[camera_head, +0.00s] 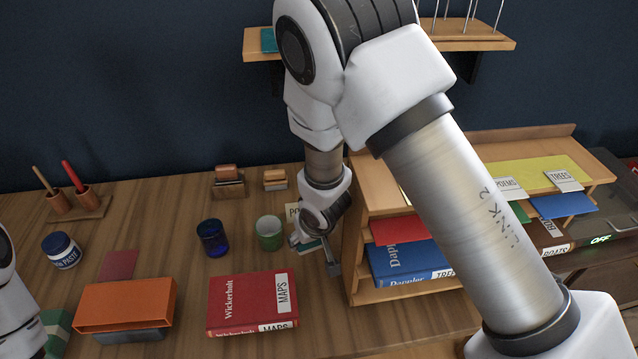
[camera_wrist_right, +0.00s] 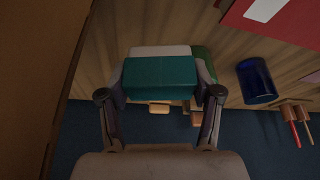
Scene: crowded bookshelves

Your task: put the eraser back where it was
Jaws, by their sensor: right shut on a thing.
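The eraser (camera_wrist_right: 160,77), a block with a teal sleeve and a pale end, sits between the two fingers of my right gripper (camera_wrist_right: 162,88) in the right wrist view. In the head view my right gripper (camera_head: 318,243) is shut on it, beside the left side of the small wooden bookcase (camera_head: 356,240). Only a small part of the eraser (camera_head: 308,246) shows there. I cannot tell whether it touches the desk. My left gripper is out of view; only part of my left arm shows at the left edge.
A green cup (camera_head: 270,233) and a blue cup (camera_head: 212,238) stand left of my right gripper. A red book (camera_head: 245,304) lies in front of them. An orange box (camera_head: 126,304), a paste jar (camera_head: 62,250) and a pencil holder (camera_head: 88,208) are further left.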

